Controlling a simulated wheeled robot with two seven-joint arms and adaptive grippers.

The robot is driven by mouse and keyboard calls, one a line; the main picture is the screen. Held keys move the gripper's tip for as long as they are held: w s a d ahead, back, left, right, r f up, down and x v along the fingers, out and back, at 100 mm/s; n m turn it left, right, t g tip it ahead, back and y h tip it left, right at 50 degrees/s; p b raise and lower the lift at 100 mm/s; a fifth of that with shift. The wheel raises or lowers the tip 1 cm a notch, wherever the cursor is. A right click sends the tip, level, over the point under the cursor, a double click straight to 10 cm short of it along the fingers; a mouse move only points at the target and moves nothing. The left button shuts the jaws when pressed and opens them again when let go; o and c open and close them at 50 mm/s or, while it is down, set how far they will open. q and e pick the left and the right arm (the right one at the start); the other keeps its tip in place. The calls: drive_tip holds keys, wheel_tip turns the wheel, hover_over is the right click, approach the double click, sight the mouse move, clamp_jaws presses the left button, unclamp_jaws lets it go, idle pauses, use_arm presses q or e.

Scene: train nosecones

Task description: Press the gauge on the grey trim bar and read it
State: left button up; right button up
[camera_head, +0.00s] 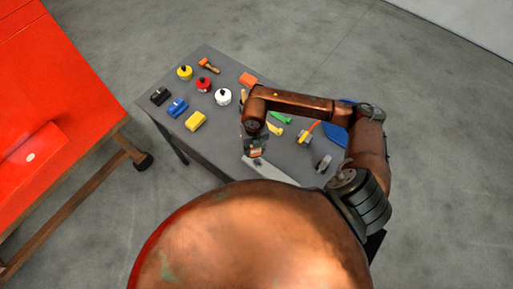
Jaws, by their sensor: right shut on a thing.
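The grey trim bar (272,172) lies slantwise at the near edge of the dark table, partly hidden by my own body. My right gripper (255,146) points down over the bar's far left end and is shut on a small dark device with an orange part, which appears to be the gauge (257,152). The gauge is at or just above the bar's end; I cannot tell if they touch. Its reading is too small to make out. My left gripper is not in view.
Tools and a blue piece (336,132) lie right. A red-topped bench (50,110) stands left.

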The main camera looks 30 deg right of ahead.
sight(256, 161)
drive_tip(key=m, duration=0.2)
drive_tip(key=m+p, duration=0.1)
drive_tip(key=m, duration=0.1)
drive_tip(key=shift+s+d, duration=0.2)
drive_tip(key=shift+s, duration=0.15)
drive_tip(key=shift+m, duration=0.3)
drive_tip(key=shift+f+b, duration=1.9)
drive_tip(key=shift+f, duration=1.2)
drive_tip(key=shift+f+b, duration=0.45)
drive_tip(key=shift+f, duration=0.05)
drive_tip(key=shift+r+p, duration=2.25)
drive_tip(key=shift+r, duration=1.3)
